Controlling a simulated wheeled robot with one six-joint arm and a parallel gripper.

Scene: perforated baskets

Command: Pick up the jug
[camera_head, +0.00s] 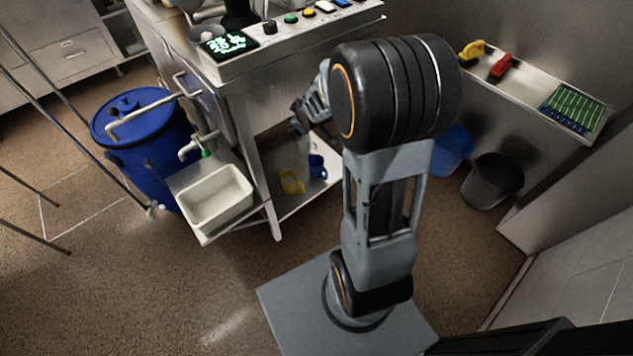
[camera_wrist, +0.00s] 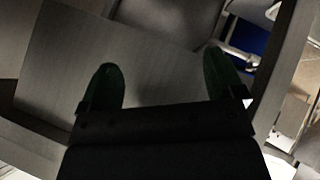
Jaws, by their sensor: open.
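On the lower shelf (camera_head: 287,205) of the metal machine stand a small yellow handled vessel (camera_head: 291,182) and a blue mug-like vessel (camera_head: 317,167). I cannot tell for sure which one is the jug. My gripper (camera_head: 299,124) is above and just behind them at the machine's open side, partly hidden by my arm. In the wrist view my gripper (camera_wrist: 162,80) is open and empty, its two dark green fingertips wide apart over grey metal panels. Neither vessel can be made out in the wrist view.
A white basin (camera_head: 215,199) on a side ledge and a blue barrel (camera_head: 150,150) stand left of the machine. A black bin (camera_head: 492,182) and a blue bin (camera_head: 453,150) stand at right, below a metal counter (camera_head: 530,95). The machine's front leg (camera_head: 268,205) stands near the shelf.

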